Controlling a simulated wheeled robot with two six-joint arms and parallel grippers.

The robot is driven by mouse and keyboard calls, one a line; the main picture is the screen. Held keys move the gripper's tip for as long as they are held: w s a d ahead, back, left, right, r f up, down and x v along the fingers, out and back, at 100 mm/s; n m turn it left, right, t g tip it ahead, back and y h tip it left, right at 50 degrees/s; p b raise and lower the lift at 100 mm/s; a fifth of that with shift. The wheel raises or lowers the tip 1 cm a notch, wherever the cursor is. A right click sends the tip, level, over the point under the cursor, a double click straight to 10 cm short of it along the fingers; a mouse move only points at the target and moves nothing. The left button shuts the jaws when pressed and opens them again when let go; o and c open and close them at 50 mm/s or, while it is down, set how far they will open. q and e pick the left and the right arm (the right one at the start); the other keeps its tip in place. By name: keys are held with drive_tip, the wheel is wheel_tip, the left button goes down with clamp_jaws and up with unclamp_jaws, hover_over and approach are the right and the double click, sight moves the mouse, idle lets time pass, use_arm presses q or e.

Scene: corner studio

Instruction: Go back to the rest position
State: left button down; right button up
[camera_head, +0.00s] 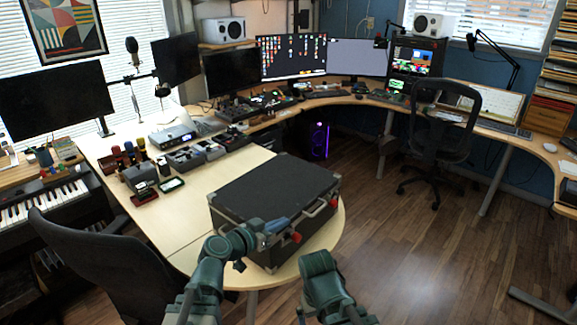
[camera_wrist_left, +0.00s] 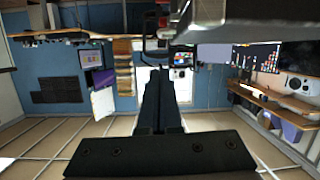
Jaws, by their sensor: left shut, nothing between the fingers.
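My left gripper (camera_head: 279,225) is in front of the near side of a black hard case (camera_head: 275,185), its arm rising from the bottom edge. In the left wrist view, the dark fingers of the left gripper (camera_wrist_left: 160,82) are together with nothing between them. Whether the gripper touches the case cannot be told. My right arm shows only as green links at the bottom centre of the head view; its gripper is not seen.
The case stands on the rounded end of a light wooden desk (camera_head: 185,225). Small devices line the desk behind it. A black office chair (camera_head: 100,265) is at the lower left, another (camera_head: 445,140) at the right. The wooden floor (camera_head: 420,245) is open on the right.

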use_arm(q)
drive_tip(key=s+a+f+n+g+y, duration=0.25)
drive_tip(key=s+f+g, duration=0.2)
drive_tip(key=f, duration=0.25)
drive_tip(key=s+a+f+n+g+y, duration=0.1)
drive_tip(key=s+a+f+g+y, duration=0.3)
drive_tip(key=f, duration=0.3)
drive_tip(key=s+a+f+n+g+y, duration=0.2)
drive_tip(key=s+a+n+g+y, duration=0.15)
drive_tip(key=s+a, duration=0.2)
drive_tip(key=s+d+r+m+p, duration=0.2)
drive_tip(key=d+r+p, duration=0.1)
drive_tip(key=d, duration=0.2)
drive_tip(key=s+d+r+m+p, duration=0.2)
drive_tip(key=s+d, duration=0.1)
drive_tip(key=d, duration=0.3)
drive_tip(key=shift+s+d+r+y+p, duration=0.15)
drive_tip(key=shift+s+r+y+p, duration=0.15)
drive_tip(key=shift+r+p, duration=0.1)
drive_tip(key=c, duration=1.5)
unclamp_jaws()
drive_tip(key=shift+c, duration=0.2)
